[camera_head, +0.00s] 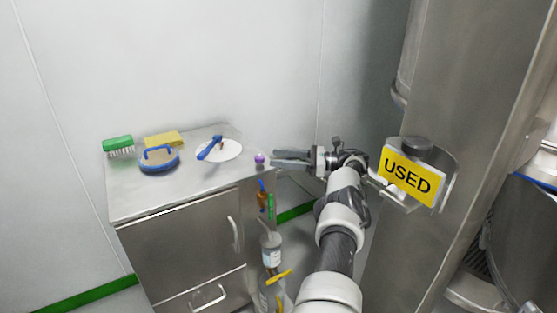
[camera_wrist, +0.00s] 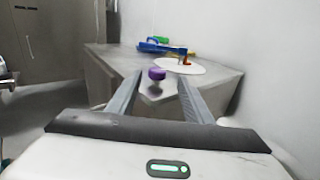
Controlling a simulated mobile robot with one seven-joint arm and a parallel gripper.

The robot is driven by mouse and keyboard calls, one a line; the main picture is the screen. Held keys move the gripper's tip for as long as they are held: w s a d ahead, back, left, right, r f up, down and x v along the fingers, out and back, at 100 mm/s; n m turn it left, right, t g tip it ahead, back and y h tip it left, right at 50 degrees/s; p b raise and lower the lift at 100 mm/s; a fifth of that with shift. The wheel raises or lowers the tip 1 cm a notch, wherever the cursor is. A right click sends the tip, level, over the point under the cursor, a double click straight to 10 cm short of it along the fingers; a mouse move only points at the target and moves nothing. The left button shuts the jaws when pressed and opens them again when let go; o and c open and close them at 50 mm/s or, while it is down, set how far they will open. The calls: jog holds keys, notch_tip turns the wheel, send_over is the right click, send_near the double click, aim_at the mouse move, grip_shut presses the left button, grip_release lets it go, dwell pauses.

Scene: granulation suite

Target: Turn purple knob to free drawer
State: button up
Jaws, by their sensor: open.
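The small purple knob (camera_head: 259,159) stands at the right edge of the steel cabinet top (camera_head: 150,202). In the wrist view the purple knob (camera_wrist: 157,74) shows between and beyond my fingertips. My gripper (camera_head: 275,158) reaches in from the right, level with the knob, its fingers pointing left at it. In the wrist view my gripper (camera_wrist: 158,80) is open, one finger on each side of the knob in the picture. I cannot tell whether either finger touches it. The cabinet's drawer (camera_head: 207,297) at the lower front looks shut, below a door with a vertical handle (camera_head: 235,234).
On the cabinet top lie a green brush (camera_head: 118,146), a yellow sponge (camera_head: 165,139), a blue-handled scrubber (camera_head: 159,160) and a white disc (camera_head: 222,151) with a blue tool. Bottles (camera_head: 271,250) hang at the cabinet's right side. A steel column with a USED sign (camera_head: 408,178) stands right.

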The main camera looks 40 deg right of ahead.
jog(key=w+d+r+m+t+h+p, duration=0.1)
jog(key=w+r+m+t+h, duration=0.3)
jog(key=w+r+m+h, duration=0.55)
jog(key=w+r+m+t+h+p, duration=0.1)
jog(key=w+r+m+t+h, duration=0.3)
jog(key=r+m+h, duration=0.6)
jog(key=s+a+f+m+g+y+p, duration=0.1)
jog(key=s+a+f+m+g+p, duration=0.1)
jog(key=s+a+f+m+g, duration=1.4)
jog(key=n+t+h+p, duration=0.35)
jog(key=n+t, duration=0.75)
jog(key=n, duration=1)
send_near(260, 161)
jog(key=shift+y, duration=0.5)
jog(key=x, duration=0.8)
jog(key=b+x, duration=0.1)
jog(key=x, duration=0.3)
jog(key=shift+s+d+r, duration=0.15)
jog(key=shift+d+r, duration=0.1)
